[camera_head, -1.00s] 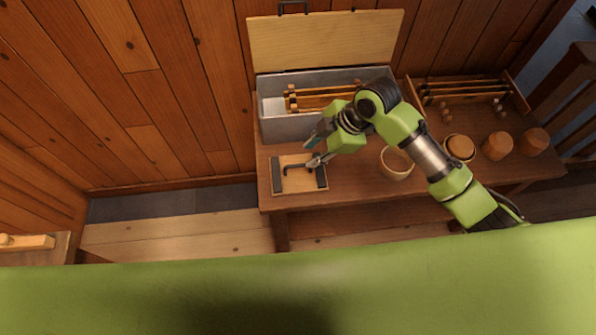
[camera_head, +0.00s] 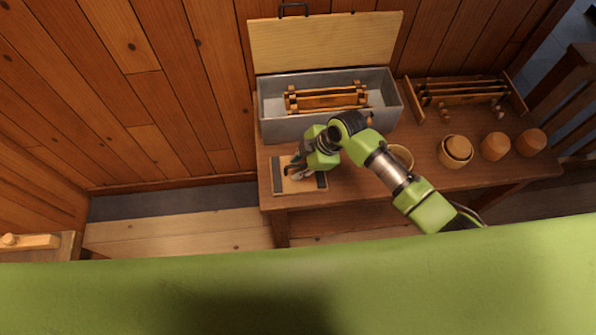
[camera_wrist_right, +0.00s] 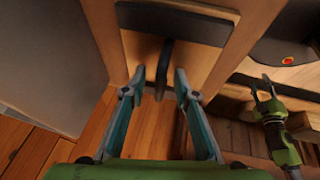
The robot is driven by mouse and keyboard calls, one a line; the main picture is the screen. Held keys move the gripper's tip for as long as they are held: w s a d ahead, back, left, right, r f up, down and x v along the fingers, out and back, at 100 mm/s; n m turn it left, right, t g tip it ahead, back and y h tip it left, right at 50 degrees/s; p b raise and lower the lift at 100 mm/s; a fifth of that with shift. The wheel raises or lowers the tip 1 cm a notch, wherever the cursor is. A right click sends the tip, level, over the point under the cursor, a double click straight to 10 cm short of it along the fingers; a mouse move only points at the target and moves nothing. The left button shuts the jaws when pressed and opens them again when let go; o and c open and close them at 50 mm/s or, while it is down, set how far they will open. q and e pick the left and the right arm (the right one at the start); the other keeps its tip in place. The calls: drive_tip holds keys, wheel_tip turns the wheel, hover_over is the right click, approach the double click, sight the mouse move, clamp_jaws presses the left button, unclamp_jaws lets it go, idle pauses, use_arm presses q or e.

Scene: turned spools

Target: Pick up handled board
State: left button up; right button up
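The handled board (camera_head: 303,187) is a light wooden rectangle with a dark strip at each end and a black bar handle. It lies flat at the left end of the table. My right gripper (camera_head: 291,172) is over its middle and hides most of the handle. In the right wrist view, the fingers of my right gripper (camera_wrist_right: 160,80) are apart, one on each side of the black handle (camera_wrist_right: 164,62), with gaps visible. The board (camera_wrist_right: 140,47) is beyond the fingertips. My left gripper (camera_wrist_right: 261,84) shows at the right of the wrist view, its fingers apart and empty.
A grey box (camera_head: 283,128) with its lid open stands behind the board and holds wooden spools (camera_head: 327,101). A wooden rack (camera_head: 463,90) and several round wooden bowls (camera_head: 494,146) are to the right on the table (camera_head: 350,190). The floor left of the table is clear.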

clamp_jaws()
drive_tip(key=shift+w+r, duration=0.15)
drive_tip(key=shift+r, duration=0.1)
